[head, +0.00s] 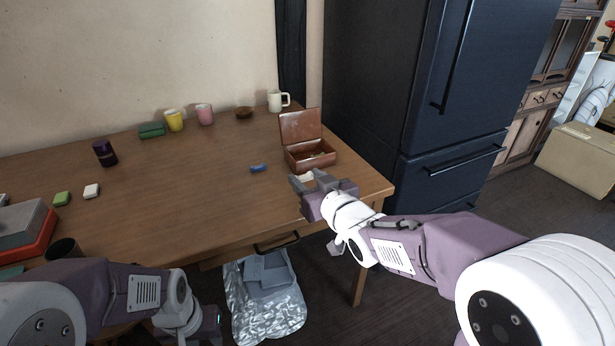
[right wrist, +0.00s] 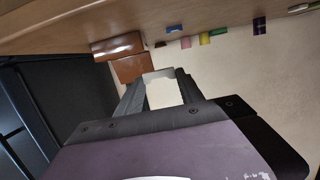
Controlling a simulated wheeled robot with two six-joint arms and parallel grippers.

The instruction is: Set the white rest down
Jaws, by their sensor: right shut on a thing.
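The white rest (head: 305,176) is held between the fingertips of my right gripper (head: 304,182), close to the table's right front part. In the right wrist view the white rest (right wrist: 163,91) sits between the two dark fingers of the gripper (right wrist: 160,90), which are shut on it. I cannot tell from these views whether it touches the wooden table (head: 200,200). My left gripper (head: 210,324) is low at the bottom of the head view, below the table edge; its jaws do not show clearly.
An open brown box (head: 312,158) stands just behind my right gripper. A blue piece (head: 259,168) lies to its left. Mugs, a brown bowl (head: 243,112) and a green block (head: 152,130) line the back. The table's middle is clear. A dark fridge (head: 400,80) stands at the right.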

